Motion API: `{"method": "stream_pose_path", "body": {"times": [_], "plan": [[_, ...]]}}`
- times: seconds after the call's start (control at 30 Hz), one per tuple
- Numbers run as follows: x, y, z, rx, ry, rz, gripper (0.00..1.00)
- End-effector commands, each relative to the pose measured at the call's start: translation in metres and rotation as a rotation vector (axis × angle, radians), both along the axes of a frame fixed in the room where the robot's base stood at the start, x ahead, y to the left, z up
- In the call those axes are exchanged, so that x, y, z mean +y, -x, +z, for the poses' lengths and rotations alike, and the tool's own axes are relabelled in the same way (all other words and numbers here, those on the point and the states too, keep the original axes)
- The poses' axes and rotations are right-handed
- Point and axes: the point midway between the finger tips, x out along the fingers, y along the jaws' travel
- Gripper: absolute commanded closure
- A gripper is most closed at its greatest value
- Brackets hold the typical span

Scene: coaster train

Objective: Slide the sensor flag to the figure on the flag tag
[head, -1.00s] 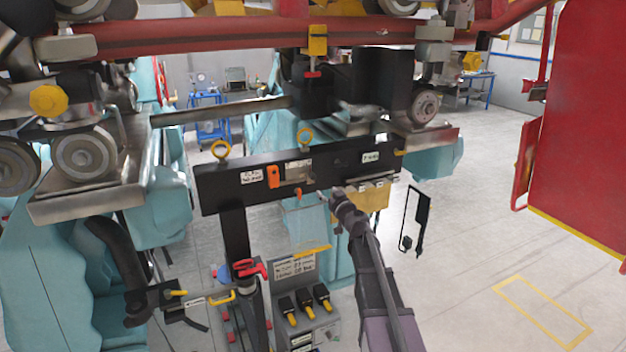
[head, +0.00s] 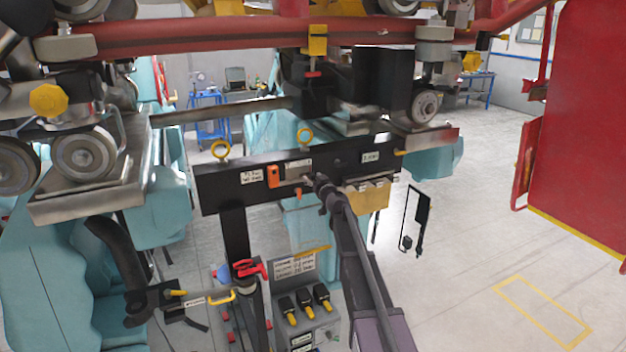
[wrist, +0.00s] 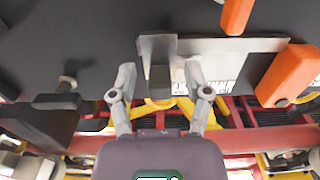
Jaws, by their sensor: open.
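A black crossbar (head: 330,160) carries a pale metal strip (head: 290,182), with an orange block (head: 272,177) at its left end. A grey upright tab, apparently the sensor flag (wrist: 158,46), stands on this strip in the wrist view. My gripper (head: 312,181) is at the strip's right part. In the wrist view my gripper (wrist: 158,80) is open, one finger on each side of the tab; I cannot tell whether they touch it. The gripper hides the tab in the head view. A white tag (head: 251,177) is on the bar's left end; its figures are too small to read.
A small orange piece (head: 298,194) hangs under the bar. A second tag (head: 371,157) is at the right. Yellow blocks (head: 367,196) sit below right. The red track beam (head: 250,46) crosses above.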

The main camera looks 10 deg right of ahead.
Motion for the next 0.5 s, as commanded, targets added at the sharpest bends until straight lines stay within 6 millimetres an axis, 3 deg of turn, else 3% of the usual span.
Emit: {"method": "stream_pose_path", "body": {"times": [0.27,0.4,0.47,0.5], "plan": [[0.0000,-0.0002,0.0000,0.000,0.000,0.000,0.37],[0.0000,-0.0002,0.0000,0.000,0.000,0.000,0.79],[0.0001,-0.0003,0.0000,0.000,0.000,0.000,0.97],[0.0000,-0.0005,0.0000,0.000,0.000,0.000,1.00]]}}
